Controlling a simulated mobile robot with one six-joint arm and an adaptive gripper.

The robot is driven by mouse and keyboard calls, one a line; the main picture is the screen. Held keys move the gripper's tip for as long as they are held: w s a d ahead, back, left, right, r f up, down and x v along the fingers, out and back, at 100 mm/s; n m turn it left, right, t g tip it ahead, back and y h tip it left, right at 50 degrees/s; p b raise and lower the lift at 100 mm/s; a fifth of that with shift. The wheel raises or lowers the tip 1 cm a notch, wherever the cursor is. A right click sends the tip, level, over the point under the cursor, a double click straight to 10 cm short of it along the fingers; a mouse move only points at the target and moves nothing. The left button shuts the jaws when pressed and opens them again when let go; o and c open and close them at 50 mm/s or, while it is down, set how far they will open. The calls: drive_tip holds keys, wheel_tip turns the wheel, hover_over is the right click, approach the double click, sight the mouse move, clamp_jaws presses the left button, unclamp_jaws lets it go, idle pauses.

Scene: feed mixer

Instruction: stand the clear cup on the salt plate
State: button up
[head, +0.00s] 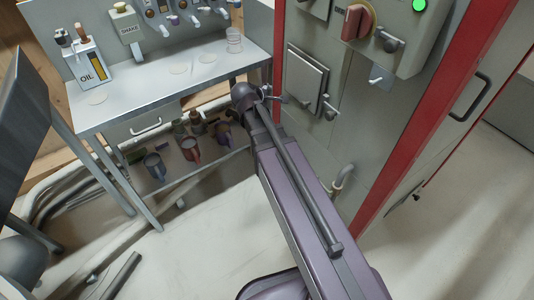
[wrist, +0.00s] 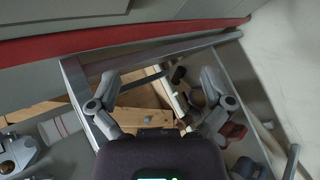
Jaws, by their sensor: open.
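The clear cup (head: 234,41) stands upright at the back right of the metal table in the head view. No label tells me which is the salt plate. My gripper (wrist: 160,76) is open and empty in the wrist view, its fingers spread over the table frame's edge. A pale banded shape (wrist: 62,127) left of it may be the clear cup. The head view does not show the fingers clearly.
A grey cabinet with a red knob (head: 355,22) rises close on the right.

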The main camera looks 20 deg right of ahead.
drive_tip(key=s+a+f+m+g+y, duration=0.3)
drive_tip(key=s+m, duration=0.3)
drive_tip(key=s, duration=0.3)
drive_tip(key=s+a+f+m+g+y, duration=0.3)
drive_tip(key=s+m, duration=0.3)
drive_tip(key=s, duration=0.3)
drive_tip(key=shift+f+g+y, duration=0.4)
drive_tip(key=shift+g+y, duration=0.1)
drive_tip(key=shift+y, duration=0.2)
